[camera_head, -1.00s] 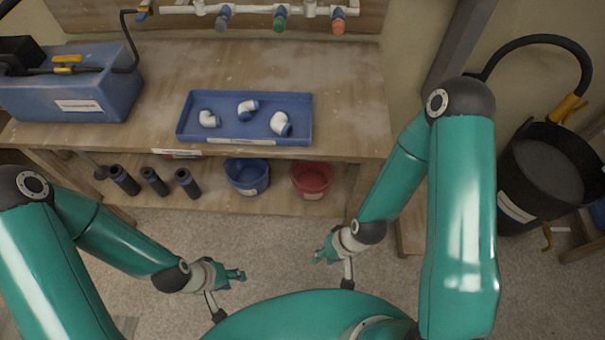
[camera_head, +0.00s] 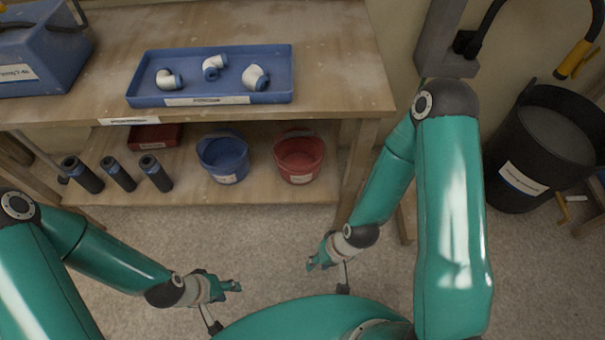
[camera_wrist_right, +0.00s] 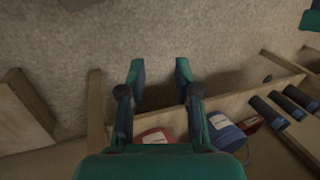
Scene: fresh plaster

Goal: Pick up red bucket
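The red bucket (camera_head: 299,158) stands upright on the lower shelf of the workbench, right of a blue bucket (camera_head: 223,158). It has a white label on its front. In the right wrist view the red bucket (camera_wrist_right: 155,135) is partly hidden behind my right gripper (camera_wrist_right: 160,72), whose two fingers are apart with nothing between them. In the head view my right gripper (camera_head: 315,262) is in front of the shelf, apart from the bucket. My left gripper (camera_head: 232,286) is further left over the floor, apart from the buckets; its finger opening is too small to judge.
A blue tray (camera_head: 210,101) with white pipe elbows lies on the bench top (camera_head: 335,60). Black cylinders (camera_head: 118,174) and a red box (camera_head: 155,137) share the shelf (camera_head: 250,192). A bench leg (camera_head: 360,165) stands right of the red bucket. A large black bin (camera_head: 515,185) stands at right.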

